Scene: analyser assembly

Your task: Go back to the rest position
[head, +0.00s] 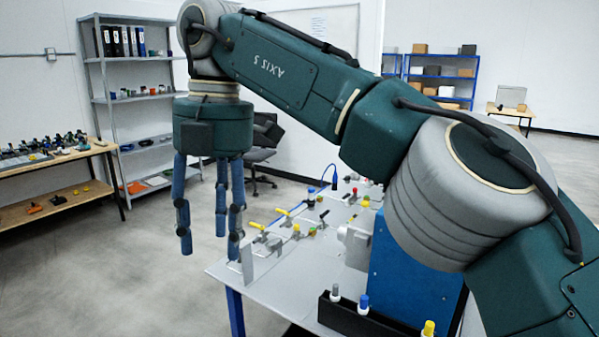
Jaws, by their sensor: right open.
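My right gripper (211,208) hangs at the end of the dark green right arm, fingers pointing down. Its blue-grey fingers are spread apart with nothing between them. It is off the left edge of the grey work table (225,270), near the table's left corner. My right arm reaches across the view from the right and hides part of the table. My left gripper does not show.
On the table are a valve assembly with yellow levers (283,211), a blue box (405,270) and a black tray (345,315) with capped bottles. A wooden bench (75,155) and grey shelf (103,100) stand left. Floor between is clear.

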